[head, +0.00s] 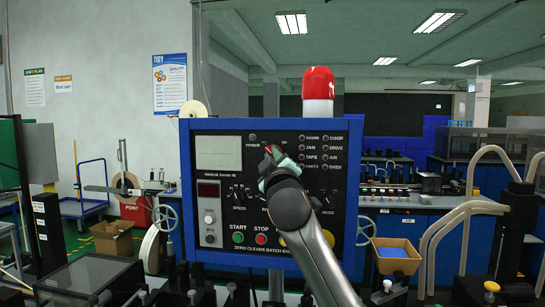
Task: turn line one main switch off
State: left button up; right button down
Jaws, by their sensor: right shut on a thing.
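A black control panel (218,171) in a blue frame faces me, with a grey screen, several lamps, rocker switches and green START and red STOP buttons. My right arm reaches up from the lower right across the panel. My left gripper is not in view.
A red and white beacon (318,85) stands on top of the panel. A tape reel (194,110) is at its upper left corner. Right of it are a blue bench with a cardboard box (397,257) and pale hoses (437,230). Dark equipment stands low at the front left.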

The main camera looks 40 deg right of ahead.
jog(key=shift+f, duration=0.1)
jog(key=c, duration=0.9)
grip_release()
jog(key=b+v, duration=0.3)
jog(key=v, duration=0.9)
jog(key=shift+s+a, duration=0.15)
jog(key=shift+s, duration=0.15)
